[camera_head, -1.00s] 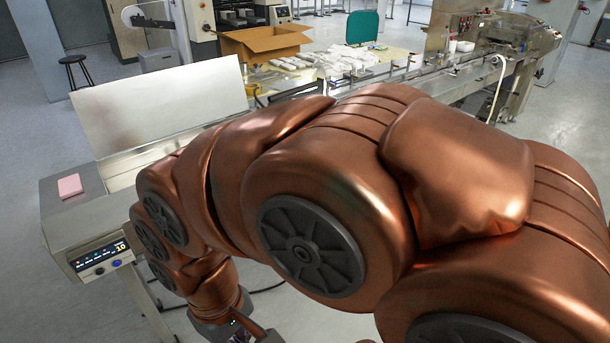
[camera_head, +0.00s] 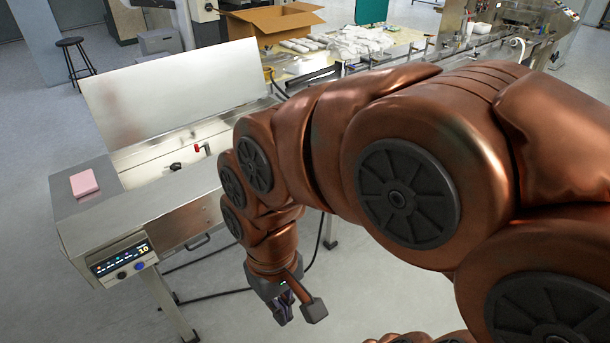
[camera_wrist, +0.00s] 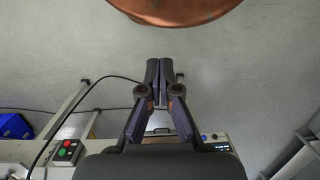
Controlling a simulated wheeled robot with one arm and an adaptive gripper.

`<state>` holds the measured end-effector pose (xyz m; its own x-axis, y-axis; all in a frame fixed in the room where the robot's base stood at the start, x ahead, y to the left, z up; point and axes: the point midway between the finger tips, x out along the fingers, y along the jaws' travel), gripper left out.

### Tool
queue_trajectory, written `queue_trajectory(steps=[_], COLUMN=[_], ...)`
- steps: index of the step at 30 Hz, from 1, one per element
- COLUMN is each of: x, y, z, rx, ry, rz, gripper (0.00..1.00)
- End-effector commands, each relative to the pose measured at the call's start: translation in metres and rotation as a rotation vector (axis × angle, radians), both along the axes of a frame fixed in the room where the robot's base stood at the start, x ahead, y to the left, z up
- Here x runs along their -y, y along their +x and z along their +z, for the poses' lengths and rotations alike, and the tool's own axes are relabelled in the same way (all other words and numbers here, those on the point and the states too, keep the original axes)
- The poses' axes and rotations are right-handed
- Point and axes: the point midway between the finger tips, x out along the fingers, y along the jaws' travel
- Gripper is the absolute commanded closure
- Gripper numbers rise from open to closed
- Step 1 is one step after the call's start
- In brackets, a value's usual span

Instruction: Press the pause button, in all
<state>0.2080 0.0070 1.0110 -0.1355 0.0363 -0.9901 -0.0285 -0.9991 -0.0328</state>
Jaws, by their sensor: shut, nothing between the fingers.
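A small control panel (camera_head: 122,262) with a lit display sits on the front of the metal machine at left. Below its display are a black button (camera_head: 121,275) and a blue button (camera_head: 139,266); labels are too small to read, so I cannot tell which is pause. My gripper (camera_head: 290,308) hangs to the right of and lower than the panel, pointing down, apart from it. In the wrist view my gripper (camera_wrist: 159,68) is shut and empty over the grey floor. A lit panel (camera_wrist: 221,148) shows at the lower right there, partly hidden by my gripper's body.
A box with red and green buttons (camera_wrist: 67,152) shows at the lower left of the wrist view. A pink block (camera_head: 84,183) lies on the machine top. Dark cables (camera_head: 215,293) cross the floor under the machine. The floor in front of the panel is clear.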

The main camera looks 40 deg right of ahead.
Motion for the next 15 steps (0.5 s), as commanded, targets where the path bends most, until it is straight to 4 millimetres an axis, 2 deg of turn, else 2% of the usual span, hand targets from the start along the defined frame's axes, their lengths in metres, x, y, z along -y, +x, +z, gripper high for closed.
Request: queue_trajectory(steps=[5,9,15], x=[-0.015,-0.020,-0.004], y=[0.061,0.120,0.205], z=[-0.011,-0.019,-0.031], rx=[0.071,0.141,0.233], ry=[0.111,0.220,0.371], rz=[-0.116,-0.257,-0.508], gripper=[1.00,1.00,1.00])
